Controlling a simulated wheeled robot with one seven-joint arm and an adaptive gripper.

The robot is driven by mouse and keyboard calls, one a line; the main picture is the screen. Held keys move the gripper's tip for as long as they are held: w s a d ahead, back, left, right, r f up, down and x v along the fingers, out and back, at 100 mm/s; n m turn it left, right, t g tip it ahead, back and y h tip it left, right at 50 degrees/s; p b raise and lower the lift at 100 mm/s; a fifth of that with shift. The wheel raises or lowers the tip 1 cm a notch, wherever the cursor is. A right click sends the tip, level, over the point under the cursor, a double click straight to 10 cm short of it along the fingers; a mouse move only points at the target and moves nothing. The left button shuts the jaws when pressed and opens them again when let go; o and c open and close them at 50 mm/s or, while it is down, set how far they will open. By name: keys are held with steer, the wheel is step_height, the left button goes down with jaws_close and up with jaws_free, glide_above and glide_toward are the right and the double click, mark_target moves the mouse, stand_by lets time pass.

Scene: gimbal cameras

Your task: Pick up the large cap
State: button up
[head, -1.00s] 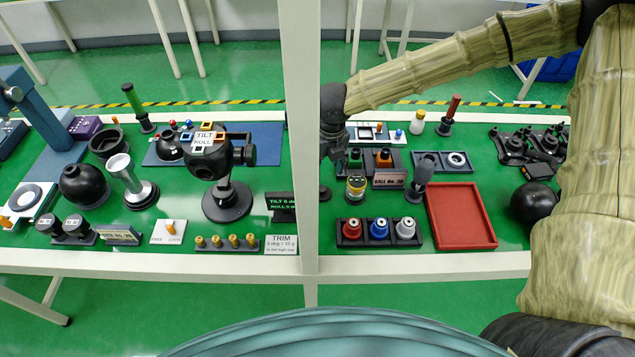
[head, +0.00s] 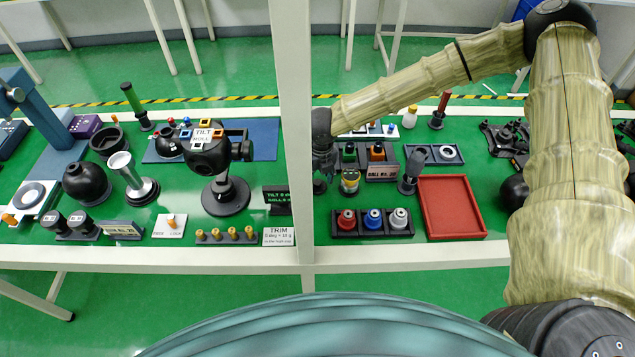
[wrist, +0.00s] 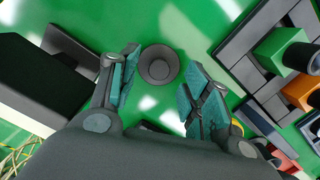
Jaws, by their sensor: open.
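The large cap appears to be a dark grey round disc with a raised centre (wrist: 158,66), flat on the green table in the wrist view. In the head view its dark edge (head: 319,187) shows just below my gripper (head: 323,168), largely hidden. In the wrist view my gripper (wrist: 160,95) is open, with teal-padded fingers apart and nothing between them. The cap lies ahead of the fingertips, roughly centred in the gap. I cannot tell the exact height of the fingers above it.
A rack with a green block (wrist: 283,50) and an orange block (wrist: 300,90) stands close on the right. A dark box (wrist: 40,75) is on the left. In the head view, a white post (head: 291,120) stands left of my gripper; a red tray (head: 450,207) lies to the right.

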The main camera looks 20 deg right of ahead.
steer(key=shift+w+f, duration=0.15)
steer(key=shift+f, duration=0.85)
steer(key=c, duration=0.8)
steer(key=shift+r, duration=0.1)
steer(key=shift+c, duration=0.2)
